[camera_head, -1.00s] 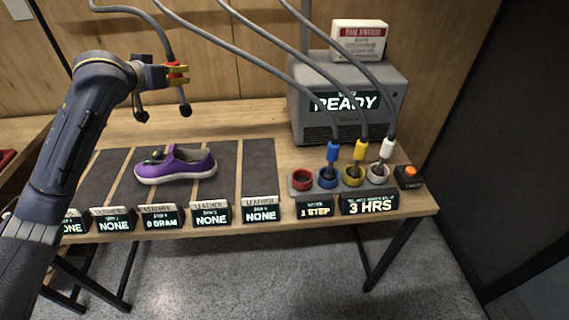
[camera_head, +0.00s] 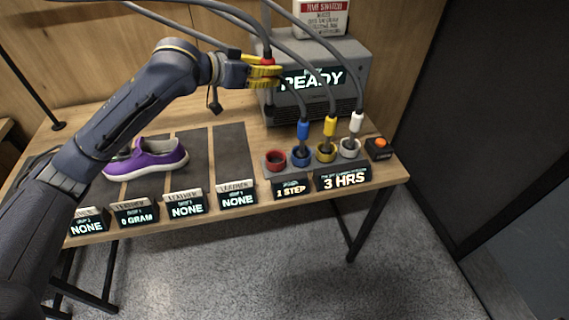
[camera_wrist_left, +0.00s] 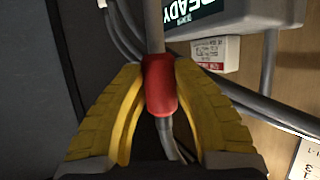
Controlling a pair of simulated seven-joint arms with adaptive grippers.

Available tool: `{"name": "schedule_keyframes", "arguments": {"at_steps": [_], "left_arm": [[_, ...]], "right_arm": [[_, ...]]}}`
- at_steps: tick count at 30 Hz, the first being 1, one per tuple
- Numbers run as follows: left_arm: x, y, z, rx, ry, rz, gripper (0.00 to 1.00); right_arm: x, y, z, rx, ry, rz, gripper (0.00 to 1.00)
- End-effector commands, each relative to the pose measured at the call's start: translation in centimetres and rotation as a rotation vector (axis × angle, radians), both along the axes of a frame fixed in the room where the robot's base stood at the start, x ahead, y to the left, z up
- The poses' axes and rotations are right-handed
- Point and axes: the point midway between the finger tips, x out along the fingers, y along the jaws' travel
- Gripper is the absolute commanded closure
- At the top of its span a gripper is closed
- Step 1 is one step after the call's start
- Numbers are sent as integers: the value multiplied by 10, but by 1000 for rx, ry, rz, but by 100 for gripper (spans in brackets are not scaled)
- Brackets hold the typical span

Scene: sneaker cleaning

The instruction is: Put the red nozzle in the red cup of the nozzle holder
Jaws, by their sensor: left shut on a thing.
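My left gripper (camera_head: 264,72) has yellow fingers shut on the red nozzle (camera_wrist_left: 160,85), which hangs from a grey hose. It holds the nozzle in the air in front of the grey machine, above and a little left of the nozzle holder (camera_head: 268,172). In the head view the red nozzle (camera_head: 267,62) is mostly covered by the fingers. The red cup (camera_head: 276,160) is at the left end of the holder and looks empty. The blue nozzle (camera_head: 303,130), yellow nozzle (camera_head: 330,127) and white nozzle (camera_head: 356,123) stand in the cups beside it. My right gripper is not in view.
The grey machine (camera_head: 352,85) with a READY display stands behind the holder, and grey hoses arch over the area. A purple shoe (camera_head: 150,157) sits on a dark mat at left. Label displays line the table's front edge. An orange button (camera_head: 381,143) is right of the holder.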

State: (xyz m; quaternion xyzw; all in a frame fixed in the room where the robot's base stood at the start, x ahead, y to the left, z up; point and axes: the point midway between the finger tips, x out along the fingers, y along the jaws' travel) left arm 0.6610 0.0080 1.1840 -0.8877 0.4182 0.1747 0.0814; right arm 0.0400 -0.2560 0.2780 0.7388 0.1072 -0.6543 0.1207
Motion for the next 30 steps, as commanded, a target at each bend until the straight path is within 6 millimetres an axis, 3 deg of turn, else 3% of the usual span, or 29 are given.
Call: {"name": "schedule_keyframes", "arguments": {"at_steps": [5,21,30], "left_arm": [[-6,-7,-5,-2,0,-32,100],[-6,-7,-117,-3,3,-34,100],[-6,-7,-150,-2,-2,-35,100]], "right_arm": [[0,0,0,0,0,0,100],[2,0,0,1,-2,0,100],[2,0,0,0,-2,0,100]]}}
